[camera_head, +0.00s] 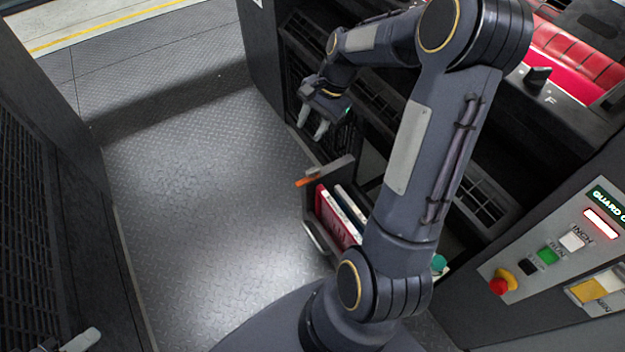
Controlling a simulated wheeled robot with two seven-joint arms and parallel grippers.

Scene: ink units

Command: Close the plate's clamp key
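A small black key-like knob (537,76) stands on the dark ledge at the upper right, beside a white letter F. I cannot tell for sure whether it is the plate's clamp key, or whether it is open or closed. The plate itself is not clearly made out. My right gripper (312,123) hangs in front of the dark machine side, left of and well apart from the knob. Its two pale fingers are apart with nothing seen between them. Of my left gripper (80,341), only a pale tip shows at the bottom left edge.
Red rollers (575,52) lie behind the knob. A control panel (560,255) with a red stop button (501,284) is at the right. A dark bin (310,203) of red and white flat items stands below my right gripper. The plated floor (190,190) is clear.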

